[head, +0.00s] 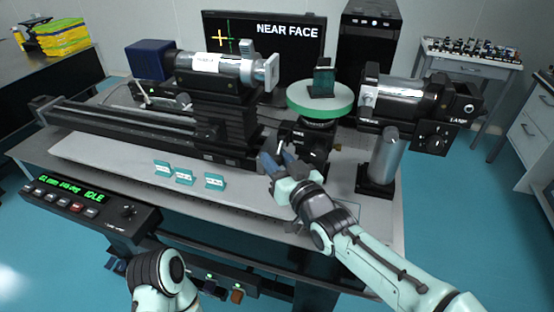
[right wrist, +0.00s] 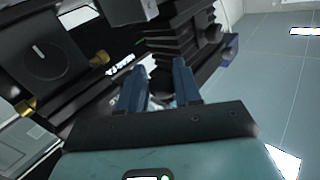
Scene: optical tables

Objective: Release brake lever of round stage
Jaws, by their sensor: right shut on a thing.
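The round stage (head: 320,97) has a green-rimmed disc with a dark green block on top and stands on a black base at the table's right half. A small pale lever (head: 281,147) shows at the left side of that base, right at my right gripper's fingertips. My right gripper (head: 272,160) is shut on the brake lever; its fingers hide most of the grip. In the right wrist view the two blue fingers (right wrist: 158,82) stand a little apart, and what lies between them is unclear. My left gripper is out of view; only part of my left arm shows.
A long black rail (head: 130,128) and a cylinder instrument (head: 212,63) stand left of the stage. A lamp unit (head: 400,95) and a grey post (head: 383,155) stand close on the right. A control console (head: 85,205) is at front left.

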